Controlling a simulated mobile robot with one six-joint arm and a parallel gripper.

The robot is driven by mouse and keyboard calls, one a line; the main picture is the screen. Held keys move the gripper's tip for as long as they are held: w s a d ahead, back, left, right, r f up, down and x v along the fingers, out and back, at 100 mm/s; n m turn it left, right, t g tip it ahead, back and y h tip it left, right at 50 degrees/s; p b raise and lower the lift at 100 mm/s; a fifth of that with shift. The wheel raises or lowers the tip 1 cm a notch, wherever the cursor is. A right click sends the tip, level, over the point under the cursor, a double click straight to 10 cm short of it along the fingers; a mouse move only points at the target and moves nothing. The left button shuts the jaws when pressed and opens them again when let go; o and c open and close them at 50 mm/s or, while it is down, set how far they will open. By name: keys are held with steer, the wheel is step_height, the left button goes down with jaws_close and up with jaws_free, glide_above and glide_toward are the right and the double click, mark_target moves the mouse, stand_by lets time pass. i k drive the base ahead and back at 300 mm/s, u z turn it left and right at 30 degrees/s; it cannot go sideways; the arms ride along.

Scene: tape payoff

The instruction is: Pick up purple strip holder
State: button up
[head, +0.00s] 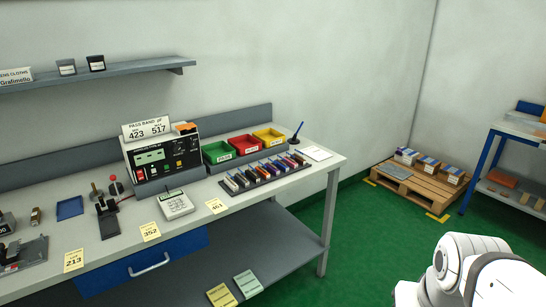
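A row of several small coloured strip holders stands on a dark rack (224,188) on the workbench, in front of the coloured bins. A purple-looking strip holder (291,161) is near the right end of the row. The holders are small and close together, so its exact outline is hard to tell. My gripper is not in view; only a white part of my arm shows at the lower right, well apart from the bench.
Green, red and yellow bins (234,147) stand behind the row. A tester (163,158) and a keypad device (175,204) are to its left. A pen stand (295,140) and white pad (317,153) are to its right. A pallet with boxes (408,183) lies beyond; green floor (360,240) is clear.

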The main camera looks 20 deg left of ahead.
mark_target(271, 168)
steer(key=u, duration=0.8)
steer(key=i, duration=1.1)
steer(key=u, duration=0.7)
steer(key=k, duration=0.65)
steer(key=u, duration=0.1)
steer(key=i, duration=1.25)
steer(key=z, duration=0.05)
